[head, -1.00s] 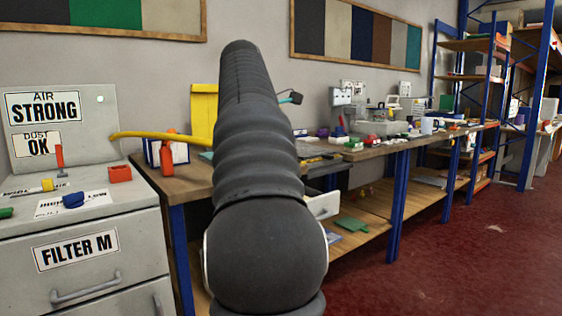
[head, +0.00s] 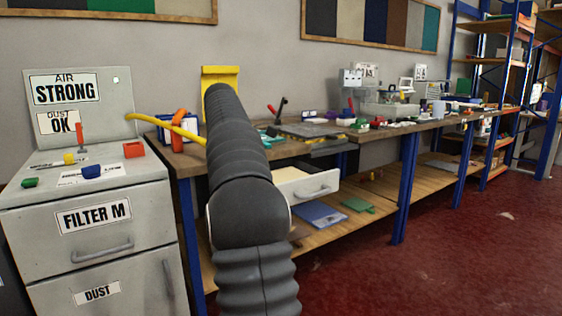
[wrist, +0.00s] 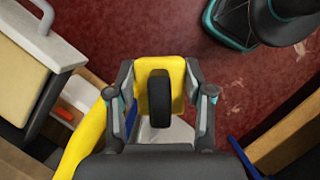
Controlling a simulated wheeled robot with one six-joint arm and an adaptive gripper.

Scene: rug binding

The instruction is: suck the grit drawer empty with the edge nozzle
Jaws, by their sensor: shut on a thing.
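In the wrist view my gripper (wrist: 160,95) is shut on the yellow edge nozzle (wrist: 143,72), which has a dark, rounded part at its middle. A yellow hose (wrist: 88,142) runs beside it at the lower left. The grit drawer (wrist: 18,85) is at the upper left of that view, apart from the nozzle, with a pale interior and a handle. In the head view the drawer (head: 311,193) stands pulled out under the bench, its left part hidden by my arm. I cannot tell whether grit lies in the drawer.
A grey cabinet (head: 150,240) marked FILTER M and DUST stands at the left, with a panel reading AIR STRONG and DUST OK. The yellow hose (head: 160,126) arches from there. The workbench (head: 390,140) holds many small items. Red floor (head: 450,260) is open at the right.

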